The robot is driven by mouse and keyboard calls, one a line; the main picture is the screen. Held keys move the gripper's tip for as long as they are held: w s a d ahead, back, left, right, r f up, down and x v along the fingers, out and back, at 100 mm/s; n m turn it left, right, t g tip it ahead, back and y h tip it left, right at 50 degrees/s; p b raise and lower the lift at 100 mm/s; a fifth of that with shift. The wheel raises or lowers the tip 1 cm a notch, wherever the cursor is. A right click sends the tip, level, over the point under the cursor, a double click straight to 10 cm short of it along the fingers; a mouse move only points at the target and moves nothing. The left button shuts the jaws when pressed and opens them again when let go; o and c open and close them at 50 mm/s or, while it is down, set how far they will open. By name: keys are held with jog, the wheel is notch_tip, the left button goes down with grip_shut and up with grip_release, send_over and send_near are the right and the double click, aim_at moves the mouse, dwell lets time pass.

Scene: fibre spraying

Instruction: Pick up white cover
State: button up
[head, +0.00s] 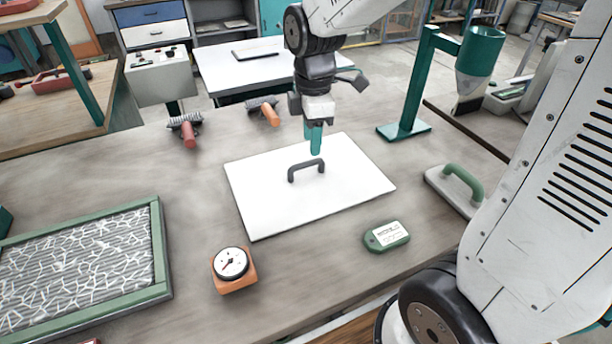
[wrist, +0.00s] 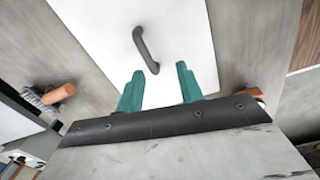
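The white cover (head: 262,202) is a flat square board lying on the grey table. A dark arched handle (head: 307,169) stands up from its middle. My gripper (head: 314,150) points down just above and behind the handle in the head view, apart from it as far as I can see. In the wrist view the two teal fingers (wrist: 160,84) are spread with nothing between them. The handle (wrist: 146,50) lies ahead of the fingertips there, on the white cover (wrist: 190,30).
A dial gauge on an orange block (head: 232,268) and a green labelled box (head: 387,236) stand near the cover's front. A green-handled float (head: 458,188) is at right, a green-framed fibre panel (head: 80,270) at left. Two brushes (head: 187,130) lie behind. A green stand (head: 410,110) rises at back right.

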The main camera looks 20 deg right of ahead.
aim_at(306, 164)
jog(key=shift+w+a+f+n, duration=0.25)
jog(key=shift+w+f+n, duration=0.7)
jog(key=shift+w, duration=0.1)
jog(key=shift+w+f, duration=0.15)
jog(key=shift+f, duration=0.2)
jog(key=f, duration=0.7)
jog(key=shift+w+d+f, duration=0.2)
jog(key=shift+w+f, duration=0.05)
grip_shut()
